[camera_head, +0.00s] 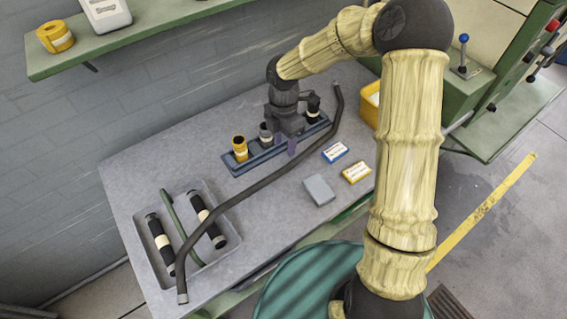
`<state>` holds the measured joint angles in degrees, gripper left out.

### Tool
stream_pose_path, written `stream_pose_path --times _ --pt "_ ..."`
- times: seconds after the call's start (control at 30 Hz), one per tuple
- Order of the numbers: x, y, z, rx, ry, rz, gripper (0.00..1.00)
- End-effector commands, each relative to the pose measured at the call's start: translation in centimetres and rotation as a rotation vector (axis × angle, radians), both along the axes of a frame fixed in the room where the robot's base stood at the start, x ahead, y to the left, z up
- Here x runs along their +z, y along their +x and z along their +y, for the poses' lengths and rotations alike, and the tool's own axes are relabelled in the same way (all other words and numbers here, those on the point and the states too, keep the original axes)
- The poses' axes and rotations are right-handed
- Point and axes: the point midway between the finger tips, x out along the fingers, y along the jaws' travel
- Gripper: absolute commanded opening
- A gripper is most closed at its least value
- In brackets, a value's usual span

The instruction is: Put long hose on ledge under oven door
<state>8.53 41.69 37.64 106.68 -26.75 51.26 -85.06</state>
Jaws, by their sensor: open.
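The long hose (262,183) is a dark grey tube on the grey workbench (130,190). It runs from the far edge, behind and right of my gripper, curving down to the near left corner. Its lower end has a light metallic tip and lies by the grey tray, apparently crossing the tray's right part. My gripper (291,136) points down over the blue rack, left of the hose's upper stretch. It is open, and I see nothing held in it; its fingers are partly hidden. I cannot make out an oven door or the ledge under it with certainty.
The blue rack (236,166) holds several cylindrical parts. A grey tray (224,252) holds two black rollers and a green hose (178,222). Small boxes (356,173) lie right of the hose. Green machinery with levers (500,103) stands right; a green shelf (150,35) hangs above.

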Motion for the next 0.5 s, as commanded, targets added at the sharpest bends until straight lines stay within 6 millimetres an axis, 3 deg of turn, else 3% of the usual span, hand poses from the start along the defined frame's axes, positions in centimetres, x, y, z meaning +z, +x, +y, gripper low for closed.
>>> stream_pose_path --times 0.3,0.5 --pt "-5.1 -1.0 0.0 0.001 -0.001 0.003 0.45" --pt "-5.8 -1.0 -0.1 -0.001 -0.001 -0.001 0.45"
